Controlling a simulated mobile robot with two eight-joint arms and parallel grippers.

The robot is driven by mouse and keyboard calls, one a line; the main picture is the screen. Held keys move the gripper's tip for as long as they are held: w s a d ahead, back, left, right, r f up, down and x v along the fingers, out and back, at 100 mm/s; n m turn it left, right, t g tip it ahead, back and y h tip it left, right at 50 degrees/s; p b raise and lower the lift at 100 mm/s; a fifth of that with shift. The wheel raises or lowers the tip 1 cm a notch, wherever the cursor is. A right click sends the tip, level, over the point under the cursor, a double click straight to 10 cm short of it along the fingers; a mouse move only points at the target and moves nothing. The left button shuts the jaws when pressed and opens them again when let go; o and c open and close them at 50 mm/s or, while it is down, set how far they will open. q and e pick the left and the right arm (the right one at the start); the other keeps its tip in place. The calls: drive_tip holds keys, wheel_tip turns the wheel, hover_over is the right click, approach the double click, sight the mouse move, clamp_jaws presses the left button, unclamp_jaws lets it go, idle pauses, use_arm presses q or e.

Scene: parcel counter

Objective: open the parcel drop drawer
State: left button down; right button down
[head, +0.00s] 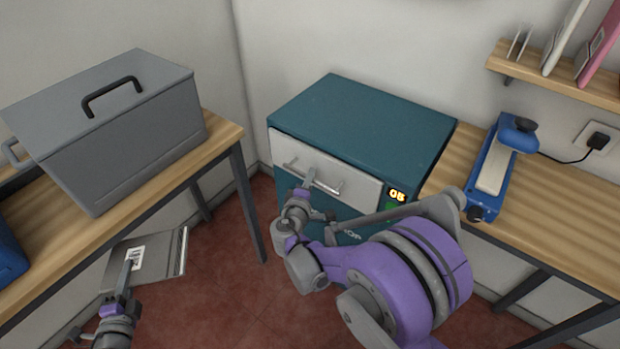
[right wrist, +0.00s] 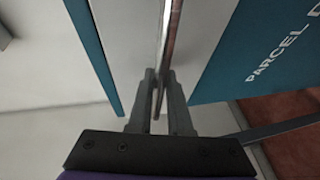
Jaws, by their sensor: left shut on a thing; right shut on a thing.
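The parcel drop drawer (head: 350,188) is a pale grey front in the upper part of a teal cabinet (head: 365,115); it looks shut or nearly so. A metal bar handle (head: 328,186) runs across it. My right gripper (head: 309,180) is shut on this handle. In the right wrist view, its fingers (right wrist: 160,90) stand on both sides of the bar (right wrist: 168,45), in front of the drawer face (right wrist: 125,40). My left gripper (head: 131,262) is shut on a flat grey parcel (head: 160,258) with a white label, held above the floor at lower left.
A grey lidded box (head: 130,130) stands on the left wooden table (head: 215,140). A blue sealer device (head: 495,165) lies on the right wooden counter (head: 570,210). A small lit display (head: 397,196) is beside the drawer. Red floor (head: 225,290) is clear before the cabinet.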

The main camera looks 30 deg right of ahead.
use_arm(q)
drive_tip(key=shift+r+p, duration=0.35)
drive_tip(key=shift+r, duration=0.15)
use_arm(e)
drive_tip(key=s+a, duration=0.5)
drive_tip(key=a, duration=0.7)
drive_tip(key=s+a, duration=0.4)
drive_tip(key=a, duration=0.7)
drive_tip(key=shift+s+a, duration=0.35)
drive_tip(key=shift+s, duration=0.05)
drive_tip(key=c, duration=0.8)
unclamp_jaws()
drive_tip(key=shift+c, duration=0.2)
use_arm(q)
drive_tip(key=shift+s+a, duration=0.1)
drive_tip(key=shift+s, duration=0.1)
use_arm(e)
drive_tip(key=shift+a, duration=0.1)
